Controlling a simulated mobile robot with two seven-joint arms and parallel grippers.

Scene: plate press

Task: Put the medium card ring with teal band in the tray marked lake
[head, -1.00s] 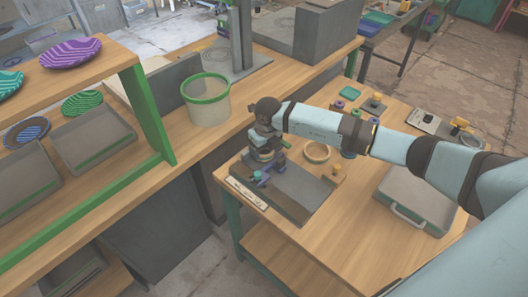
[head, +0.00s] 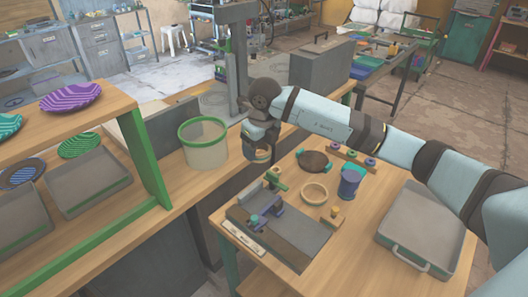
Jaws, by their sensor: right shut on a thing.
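My right gripper (head: 258,146) points down over the gap between the long bench and the small table, just right of the green-rimmed bin. It is shut on a small tan ring (head: 258,156), mostly hidden by the fingers; its band colour is hard to make out. Grey trays stand on the left shelf unit: one tray (head: 92,183) under the green striped plate, and another tray (head: 20,232) nearer the left edge. I cannot read a lake mark on either. My left gripper is not in view.
The green-rimmed bin (head: 204,146) stands on the bench, between gripper and shelf. A green shelf post (head: 146,160) rises beside the trays. The small table holds a dark fixture plate (head: 290,238), a round wooden dish (head: 315,194), a blue cup (head: 349,182) and a grey case (head: 420,230).

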